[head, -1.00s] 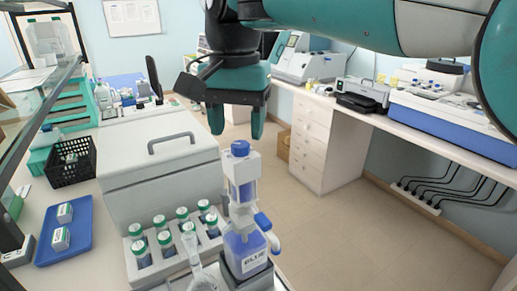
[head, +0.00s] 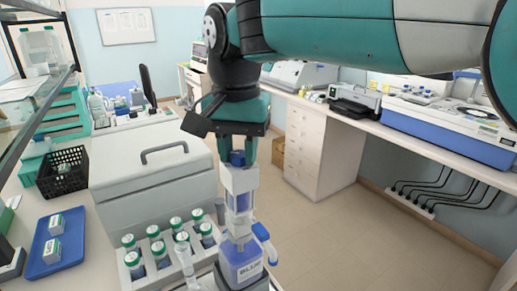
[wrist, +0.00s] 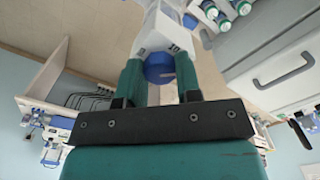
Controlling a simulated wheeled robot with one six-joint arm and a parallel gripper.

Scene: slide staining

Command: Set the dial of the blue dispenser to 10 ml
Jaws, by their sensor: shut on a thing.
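The blue dispenser (head: 241,262) stands upright at the front of the bench, with a clear pump column above its labelled bottle and a blue spout at its right. Its blue dial (head: 238,158) is at the top of the column. My gripper (head: 237,160) points down over the dispenser and is shut on the dial. In the wrist view the two green fingers of my gripper (wrist: 159,75) lie on either side of the round blue dial (wrist: 158,68). The number the dial is set to cannot be read.
A rack of green-capped bottles (head: 172,262) and a glass flask (head: 184,256) stand close left of the dispenser. A grey lidded box (head: 150,190) is behind them. A blue tray (head: 40,262) and black basket (head: 62,175) are farther left. Open floor lies to the right.

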